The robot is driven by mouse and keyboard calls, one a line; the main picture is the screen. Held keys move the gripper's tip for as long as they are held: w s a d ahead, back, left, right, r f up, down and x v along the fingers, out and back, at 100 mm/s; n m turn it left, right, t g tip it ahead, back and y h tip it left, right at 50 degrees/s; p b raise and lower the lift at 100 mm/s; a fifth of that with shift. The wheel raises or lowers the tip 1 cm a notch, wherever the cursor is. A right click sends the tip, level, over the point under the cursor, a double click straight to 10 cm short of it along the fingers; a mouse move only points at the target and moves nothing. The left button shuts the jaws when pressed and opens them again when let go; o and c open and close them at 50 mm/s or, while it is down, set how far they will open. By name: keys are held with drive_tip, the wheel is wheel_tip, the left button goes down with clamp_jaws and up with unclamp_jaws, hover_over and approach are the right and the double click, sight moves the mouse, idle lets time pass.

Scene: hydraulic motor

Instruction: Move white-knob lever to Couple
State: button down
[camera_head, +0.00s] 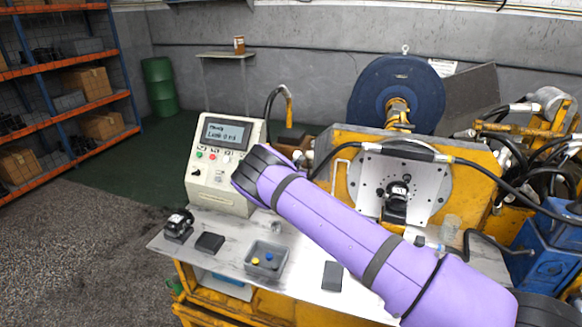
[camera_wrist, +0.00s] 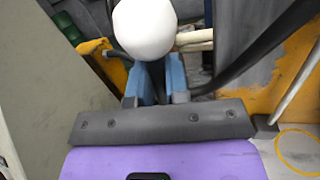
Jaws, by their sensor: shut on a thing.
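The white knob (camera_wrist: 143,28) of the lever is large and round at the top of the wrist view. My gripper (camera_wrist: 160,72) has its two blue fingers just below and behind the knob, closed on the lever. The knob hides the fingertips, and the lever's shaft is not clearly visible. No Couple marking is readable in either view.
A metal bench (camera_head: 210,222) carries a grey bin (camera_head: 265,262) and small dark parts. A yellow machine (camera_head: 340,150) with a round metal plate and black hoses stands right of the control box. Orange shelving (camera_head: 70,75) stands far left. Open floor lies left of the bench.

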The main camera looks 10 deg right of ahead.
drive_tip(key=shift+s+d+f+m+h, duration=0.25)
drive_tip(key=shift+s+d+m, duration=0.25)
drive_tip(key=shift+d+m, duration=0.35)
drive_tip(key=shift+s+d+f+m+h, duration=0.15)
drive_tip(key=shift+s+d+f+m, duration=0.25)
drive_tip(key=shift+d+m, duration=0.45)
drive_tip(key=shift+s+a, duration=0.1)
drive_tip(key=shift+s, duration=0.05)
drive_tip(key=c, duration=1.1)
unclamp_jaws()
drive_tip(key=shift+r, duration=0.1)
drive_tip(key=shift+s, duration=0.1)
drive_tip(key=v, duration=1)
drive_tip(key=shift+s, duration=0.25)
